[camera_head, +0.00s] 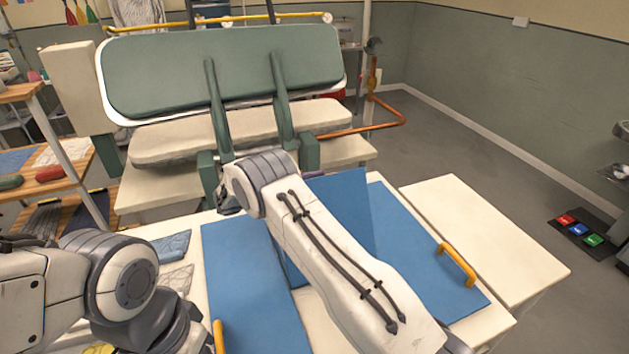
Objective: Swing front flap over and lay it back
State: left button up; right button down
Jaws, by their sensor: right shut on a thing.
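The folding board is blue, with a left panel (245,285) and a right panel (425,265) lying flat on a white table. Between them a blue front flap (347,208) stands raised and tilted, partly hidden behind my right arm. My right gripper (229,204) is beyond the arm's far end, mostly covered by its own wrist. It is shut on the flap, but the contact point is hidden. My left arm is at the lower left; its gripper is out of view.
Yellow handles stand on the right panel (457,264) and at the left panel's near edge (219,338). Folded cloths (172,247) lie left of the board. A green padded press (230,75) stands behind. The white tabletop at right (480,235) is clear.

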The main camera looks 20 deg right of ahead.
aim_at(323, 197)
jog(key=shift+s+f, duration=0.1)
jog(key=shift+f, duration=0.1)
jog(key=shift+s+a+r, duration=0.1)
jog(key=shift+s+r, duration=0.2)
jog(key=shift+s, duration=0.15)
jog(key=s+m, duration=0.1)
jog(key=s+r+m, duration=0.1)
jog(key=s, duration=0.1)
jog(key=s+r+b, duration=0.1)
jog(key=shift+s+a+r+m, duration=0.1)
jog(key=shift+s+r+m, duration=0.1)
jog(key=shift+s+m, duration=0.2)
jog(key=s+r+m+b, duration=0.2)
jog(key=s+m+b, duration=0.2)
jog(key=s, duration=0.5)
jog(key=shift+a+b, duration=0.2)
jog(key=shift+b, duration=0.75)
